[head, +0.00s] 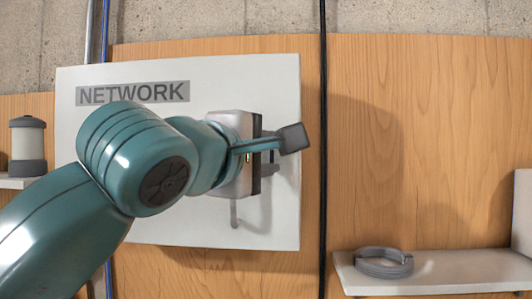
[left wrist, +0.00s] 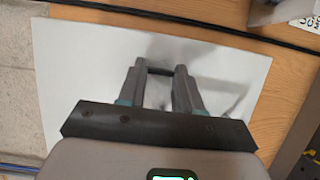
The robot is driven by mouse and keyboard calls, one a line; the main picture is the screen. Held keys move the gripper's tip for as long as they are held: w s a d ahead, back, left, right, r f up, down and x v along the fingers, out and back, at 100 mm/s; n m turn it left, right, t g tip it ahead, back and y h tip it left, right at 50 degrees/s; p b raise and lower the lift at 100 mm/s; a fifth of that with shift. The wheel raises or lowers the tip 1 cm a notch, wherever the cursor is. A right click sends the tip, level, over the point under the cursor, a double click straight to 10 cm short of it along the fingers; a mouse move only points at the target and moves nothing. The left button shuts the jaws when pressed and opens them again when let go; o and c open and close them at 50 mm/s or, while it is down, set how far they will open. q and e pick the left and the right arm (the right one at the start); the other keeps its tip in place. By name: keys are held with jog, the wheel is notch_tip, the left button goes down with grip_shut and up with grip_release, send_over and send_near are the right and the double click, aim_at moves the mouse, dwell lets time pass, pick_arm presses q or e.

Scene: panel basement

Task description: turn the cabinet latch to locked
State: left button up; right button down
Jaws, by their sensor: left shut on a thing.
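The cabinet door is a pale panel (head: 90,75) with a grey NETWORK label (head: 133,93); it also fills the middle of the left wrist view (left wrist: 75,60). My left gripper (head: 290,140) is in front of the right part of the door, and its body hides most of what is behind it. In the left wrist view its two fingers (left wrist: 160,76) stand either side of a short dark bar, the latch (left wrist: 160,70), and are shut on it. The latch's angle is hard to read. My right gripper is not in view.
A black vertical cable (head: 323,200) runs just right of the door. A shelf (head: 440,270) at the lower right bears a grey ring-shaped coil (head: 383,262). A grey canister (head: 27,140) stands on a left shelf. The wooden board (head: 430,130) between is bare.

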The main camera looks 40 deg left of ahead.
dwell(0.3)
pick_arm(q)
jog(key=o, duration=1)
jog(key=shift+a, duration=0.1)
jog(key=shift+o, duration=0.2)
jog(key=shift+w+a, duration=0.1)
jog(key=shift+s, duration=0.2)
jog(key=s+d+b, duration=0.2)
jog(key=s, duration=1.3)
jog(key=shift+s+d, duration=0.35)
jog(key=shift+a, duration=0.1)
